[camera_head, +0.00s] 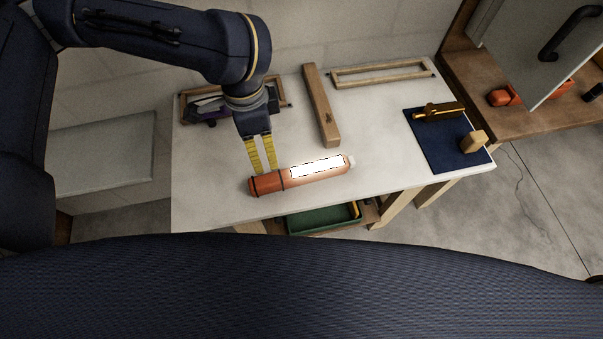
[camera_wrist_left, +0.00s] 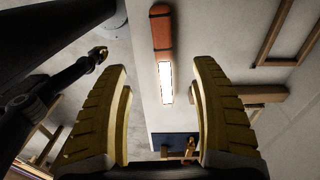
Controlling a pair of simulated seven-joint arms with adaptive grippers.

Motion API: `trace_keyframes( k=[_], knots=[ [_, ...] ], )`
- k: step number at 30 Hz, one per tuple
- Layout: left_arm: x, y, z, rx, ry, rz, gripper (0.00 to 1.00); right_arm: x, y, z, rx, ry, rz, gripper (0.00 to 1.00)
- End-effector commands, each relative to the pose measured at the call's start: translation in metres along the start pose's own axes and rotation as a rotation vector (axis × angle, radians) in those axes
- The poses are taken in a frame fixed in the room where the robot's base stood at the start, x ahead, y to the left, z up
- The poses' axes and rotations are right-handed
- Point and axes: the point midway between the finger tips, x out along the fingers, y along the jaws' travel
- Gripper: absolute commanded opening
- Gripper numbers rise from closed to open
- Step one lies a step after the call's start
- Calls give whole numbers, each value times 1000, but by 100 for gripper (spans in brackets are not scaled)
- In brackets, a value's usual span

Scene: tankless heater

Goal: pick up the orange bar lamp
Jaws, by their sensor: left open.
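The orange bar lamp (camera_head: 268,183) lies on the white table with its bright white panel lit and facing up. It also shows in the left wrist view (camera_wrist_left: 161,38), ahead of and between the fingers. My left gripper (camera_head: 262,170) is open, its yellow ridged fingers pointing down close to the lamp's orange handle end in the head view. The wrist view shows the wide gap between the two fingers (camera_wrist_left: 165,95) with nothing held, and the lamp apart from them. My right gripper is not seen in the head view.
A wooden bar (camera_head: 321,105) lies behind the lamp. A wooden frame (camera_head: 382,73) lies at the back. A blue mat (camera_head: 424,140) with a brass tool and wooden block is at the right. A green tray (camera_head: 322,219) sits below the table's front edge (camera_head: 215,226).

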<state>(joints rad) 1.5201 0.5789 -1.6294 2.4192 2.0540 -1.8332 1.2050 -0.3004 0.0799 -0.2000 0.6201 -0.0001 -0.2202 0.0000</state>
Motion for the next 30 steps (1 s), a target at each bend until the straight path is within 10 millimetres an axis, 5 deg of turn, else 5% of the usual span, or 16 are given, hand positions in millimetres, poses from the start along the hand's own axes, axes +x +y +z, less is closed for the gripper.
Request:
trace_keyframes(
  k=[30],
  knots=[
    [106,-3,9,1,-26,-14,64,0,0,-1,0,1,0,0]
  ],
)
